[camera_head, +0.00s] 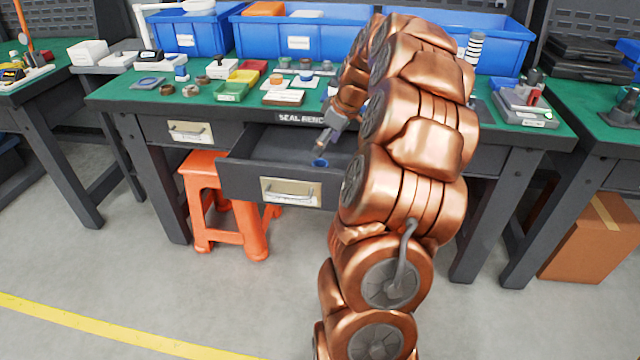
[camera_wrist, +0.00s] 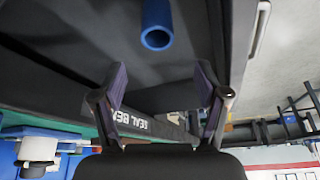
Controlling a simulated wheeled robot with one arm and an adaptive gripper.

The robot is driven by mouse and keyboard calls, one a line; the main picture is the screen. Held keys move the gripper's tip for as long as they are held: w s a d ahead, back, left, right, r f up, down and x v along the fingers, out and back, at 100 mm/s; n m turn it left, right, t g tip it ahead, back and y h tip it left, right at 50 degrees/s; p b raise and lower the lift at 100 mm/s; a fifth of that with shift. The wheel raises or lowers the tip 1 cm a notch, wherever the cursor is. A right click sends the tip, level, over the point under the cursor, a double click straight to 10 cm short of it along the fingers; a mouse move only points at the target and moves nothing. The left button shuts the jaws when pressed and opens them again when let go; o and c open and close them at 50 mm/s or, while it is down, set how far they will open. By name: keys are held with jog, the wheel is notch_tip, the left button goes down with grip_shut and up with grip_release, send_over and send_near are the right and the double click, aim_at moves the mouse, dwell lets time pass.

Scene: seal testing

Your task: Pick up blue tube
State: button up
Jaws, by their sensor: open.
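The blue tube (camera_head: 320,162) is in the open drawer (camera_head: 240,181) of the bench, close to the drawer's front wall. In the head view only a small blue end of it shows. In the wrist view the blue tube (camera_wrist: 157,22) shows as a hollow cylinder with its open end facing the camera; its other end runs out of the picture. My gripper (camera_head: 322,145) is just above the tube in the head view. In the wrist view my gripper (camera_wrist: 160,80) is open with nothing between its fingers, and the tube is beyond the fingertips, roughly centred between them.
The drawer's walls surround the tube closely at the front. The green bench top (camera_head: 130,95) above holds several small parts and trays, with blue bins (camera_head: 300,45) behind. An orange stool (camera_head: 205,165) stands under the bench at left. My arm hides the drawer's right part.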

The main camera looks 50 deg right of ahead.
aim_at(320, 163)
jog(key=shift+s+d+b+x, duration=0.1)
jog(key=shift+s+b+x, duration=0.15)
jog(key=shift+x, duration=1.8)
jog(key=shift+s+d+b+x, duration=0.15)
jog(key=shift+b+x, duration=0.2)
jog(key=shift+x, duration=1.7)
jog(key=shift+f, duration=0.1)
jog(key=c, duration=1.2)
jog(key=shift+c, duration=0.2)
